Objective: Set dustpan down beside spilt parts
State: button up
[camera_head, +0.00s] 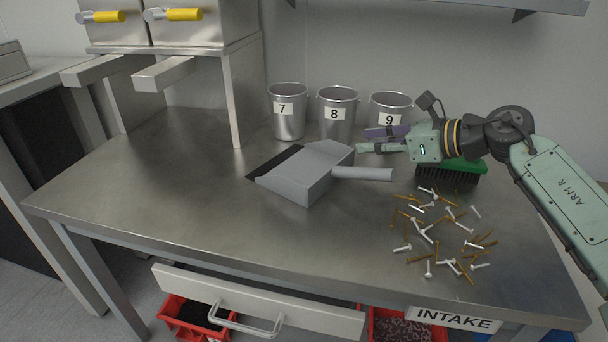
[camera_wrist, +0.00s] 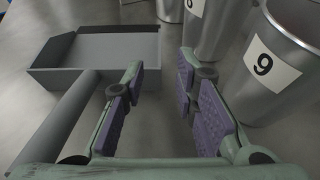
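A grey dustpan (camera_head: 304,172) lies on the steel table left of the spilt parts, its dark lip facing left and its handle pointing right toward them. The spilt parts (camera_head: 436,232) are white and brown screws or pins scattered at the table's right. My gripper (camera_head: 372,140) is above the table behind the dustpan handle, pointing left. In the wrist view the dustpan (camera_wrist: 100,48) is at the upper left, its handle left of my fingers. My gripper (camera_wrist: 160,95) has its purple-padded fingers apart with nothing between them.
Metal buckets numbered 7 (camera_head: 289,118), 8 (camera_head: 336,120) and 9 (camera_head: 390,104) stand at the back, close to my gripper. A green brush (camera_head: 447,176) with dark bristles lies behind the parts. The table's left and front are clear.

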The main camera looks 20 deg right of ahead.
aim_at(332, 142)
jog(key=x, duration=0.4)
jog(key=shift+w+a+p, duration=0.2)
jog(key=shift+a+p, duration=0.1)
jog(key=shift+p, duration=0.1)
jog(key=x, duration=0.1)
jog(key=p+x, duration=0.1)
jog(key=x, duration=0.3)
jog(key=shift+w+r, duration=0.2)
jog(key=shift+r, duration=0.2)
jog(key=shift+w+a+f, duration=0.1)
jog(key=shift+w+f, duration=0.05)
jog(key=shift+w, duration=0.05)
jog(key=shift+c, duration=0.2)
grip_shut()
